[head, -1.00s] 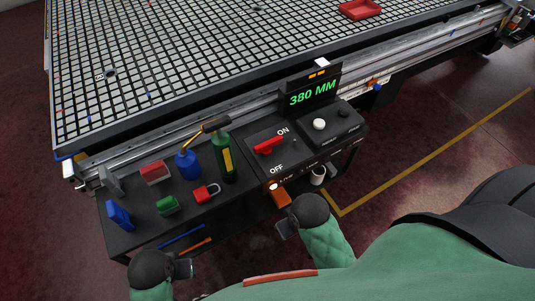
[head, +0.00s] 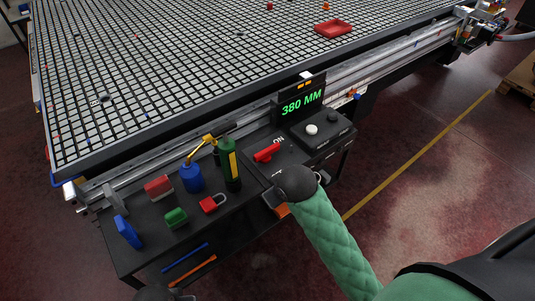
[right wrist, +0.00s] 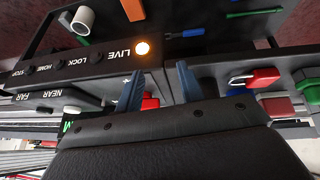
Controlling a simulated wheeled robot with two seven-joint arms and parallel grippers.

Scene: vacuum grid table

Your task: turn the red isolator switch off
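The red isolator switch (head: 267,153) sits on the black control panel (head: 290,158), its handle slanting beside the "ON" label. The "OFF" label is hidden behind my right wrist. My right gripper (head: 272,198) is over the panel's near edge, short of the switch and apart from it. In the right wrist view its two blue-grey fingers (right wrist: 158,82) stand apart with nothing between them. A red part, likely the switch (right wrist: 150,102), shows partly behind them. An amber light (right wrist: 142,47) glows beside "LIVE". My left gripper (head: 172,295) is mostly cut off at the bottom edge.
A red padlock (head: 213,203), green bottle (head: 231,170), blue oil can (head: 191,177) and several coloured blocks stand left of the panel. A display (head: 301,102) reading "380 MM" rises behind it. The grid table (head: 150,75) lies beyond.

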